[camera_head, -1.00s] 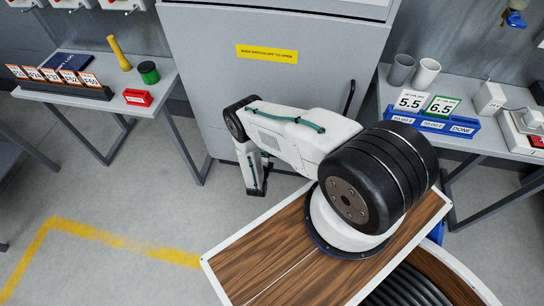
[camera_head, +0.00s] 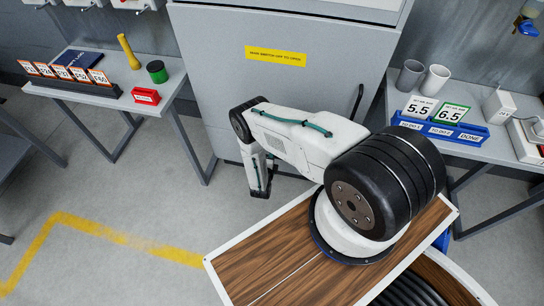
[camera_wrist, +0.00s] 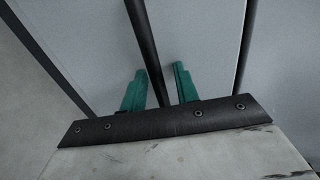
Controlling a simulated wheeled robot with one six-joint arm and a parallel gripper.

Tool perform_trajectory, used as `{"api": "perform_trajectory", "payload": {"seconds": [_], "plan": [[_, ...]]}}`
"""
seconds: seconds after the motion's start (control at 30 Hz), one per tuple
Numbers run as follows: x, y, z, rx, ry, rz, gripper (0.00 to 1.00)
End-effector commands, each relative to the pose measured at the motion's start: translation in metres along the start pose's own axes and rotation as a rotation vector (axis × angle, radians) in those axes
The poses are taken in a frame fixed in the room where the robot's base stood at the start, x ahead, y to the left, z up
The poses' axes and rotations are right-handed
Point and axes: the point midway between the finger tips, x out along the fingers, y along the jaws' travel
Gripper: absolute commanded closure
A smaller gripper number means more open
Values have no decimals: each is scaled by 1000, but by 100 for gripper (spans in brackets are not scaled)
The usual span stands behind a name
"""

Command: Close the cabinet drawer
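The grey cabinet (camera_head: 285,85) stands ahead of me, with a yellow label (camera_head: 275,56) on its front and a dark upright handle (camera_head: 358,101) at its right. I cannot make out a drawer or how far one stands open. In the wrist view, the two green fingers of my gripper (camera_wrist: 159,88) are apart. A dark bar (camera_wrist: 147,45) runs between them against a grey panel (camera_wrist: 200,40); I cannot tell whether they touch it.
A left table (camera_head: 80,70) holds number cards, a red block, a green-black spool and a yellow object. A right table (camera_head: 490,148) holds two cups, number signs and a blue tray (camera_head: 440,130). A yellow line (camera_head: 125,238) marks the open floor at left.

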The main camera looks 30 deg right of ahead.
Motion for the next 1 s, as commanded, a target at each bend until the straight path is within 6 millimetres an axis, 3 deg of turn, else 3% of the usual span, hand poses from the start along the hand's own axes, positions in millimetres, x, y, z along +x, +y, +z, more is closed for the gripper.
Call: {"api": "perform_trajectory", "payload": {"seconds": [0.43, 1.0], "plan": [[-67, 0, 0, -2, -2, 1, 70], [-74, 0, -1, -1, 0, 1, 70]]}}
